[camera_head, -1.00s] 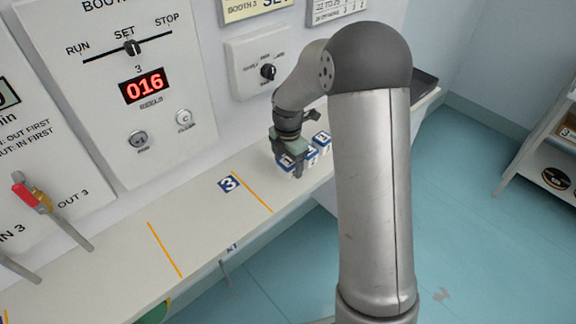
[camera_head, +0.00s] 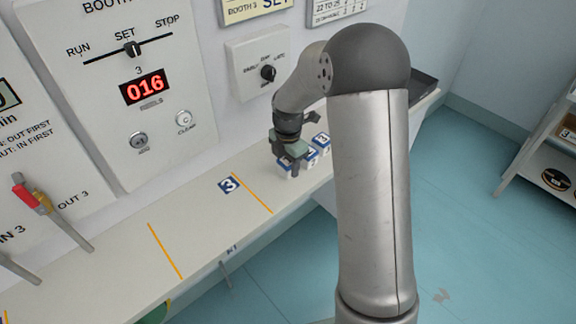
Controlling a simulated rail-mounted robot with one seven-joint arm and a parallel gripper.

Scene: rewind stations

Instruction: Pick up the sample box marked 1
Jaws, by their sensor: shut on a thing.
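The sample box marked 1 (camera_head: 285,171) is a small white box with a blue-edged top, on the shelf at the near left end of a short row. Two like boxes, one marked 2 (camera_head: 311,156) and one marked 3 (camera_head: 323,141), stand behind it to the right. My gripper (camera_head: 291,164) points down over box 1, shut on it. Its jaws cover most of the top label. The box looks to be at shelf height; I cannot tell whether it is clear of the surface.
A wall panel (camera_head: 125,80) reads 016. A dark tray (camera_head: 424,88) lies beyond the boxes.

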